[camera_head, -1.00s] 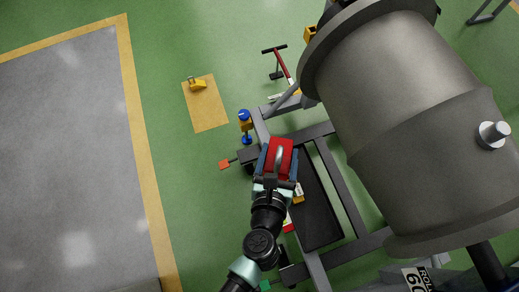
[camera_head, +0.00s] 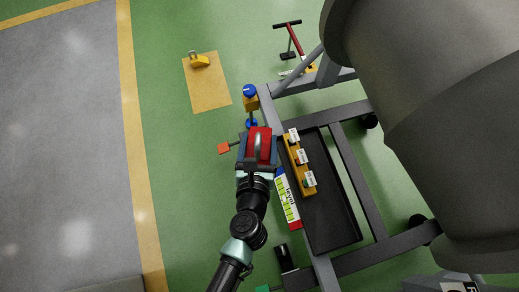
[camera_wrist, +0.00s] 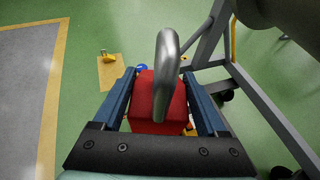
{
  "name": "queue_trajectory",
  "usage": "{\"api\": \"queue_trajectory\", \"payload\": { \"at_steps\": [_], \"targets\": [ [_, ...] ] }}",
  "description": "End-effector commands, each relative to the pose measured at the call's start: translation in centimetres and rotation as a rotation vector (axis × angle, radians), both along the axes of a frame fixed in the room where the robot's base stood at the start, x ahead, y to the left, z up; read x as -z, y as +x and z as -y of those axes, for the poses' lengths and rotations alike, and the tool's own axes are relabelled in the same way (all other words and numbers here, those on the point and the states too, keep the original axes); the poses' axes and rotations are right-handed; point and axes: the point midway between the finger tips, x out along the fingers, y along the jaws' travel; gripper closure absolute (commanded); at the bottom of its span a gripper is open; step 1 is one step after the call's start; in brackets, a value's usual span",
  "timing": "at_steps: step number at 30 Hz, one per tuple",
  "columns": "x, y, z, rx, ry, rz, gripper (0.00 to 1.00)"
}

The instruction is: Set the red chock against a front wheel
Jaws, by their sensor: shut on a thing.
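The red chock (camera_head: 260,138) with its metal loop handle is between the blue fingers of my gripper (camera_head: 258,146). In the wrist view the chock (camera_wrist: 146,108) shows between both fingers of my gripper (camera_wrist: 158,82), which is shut on it. In the head view it appears beside the left rail of the grey engine stand (camera_head: 318,270), near the corner with an orange pedal (camera_head: 224,148). The wheel at that corner is hidden behind my gripper. A black wheel (camera_head: 286,257) shows at the lower left corner, and another (camera_head: 418,223) at the right. Chock height and wheel contact cannot be told.
A black tray (camera_head: 335,215) on the stand holds a yellow block with tags (camera_head: 300,165). A level (camera_head: 288,200) lies along the rail. A blue-topped orange fitting (camera_head: 250,97) is just beyond my gripper. A yellow chock (camera_head: 199,61) sits on a tan mat (camera_head: 215,90).

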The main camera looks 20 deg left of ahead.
Motion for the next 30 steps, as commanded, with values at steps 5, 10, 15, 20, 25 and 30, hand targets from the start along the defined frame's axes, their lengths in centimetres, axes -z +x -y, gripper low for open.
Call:
{"api": "queue_trajectory", "payload": {
  "at_steps": [5,10,15,20,25,30],
  "targets": [
    [5.2,0.2,-1.3,-0.03,0.001,0.003,1.0],
    [9.2,0.3,-2.4,-0.055,0.001,0.002,1.0],
    [13.1,0.4,-3.5,-0.078,0.0,0.003,1.0],
    [16.9,0.4,-4.6,-0.1,0.001,0.003,1.0],
    [20.9,0.4,-5.7,-0.123,0.002,0.003,1.0],
    [24.9,0.4,-6.7,-0.146,0.001,0.003,1.0]
  ]
}}
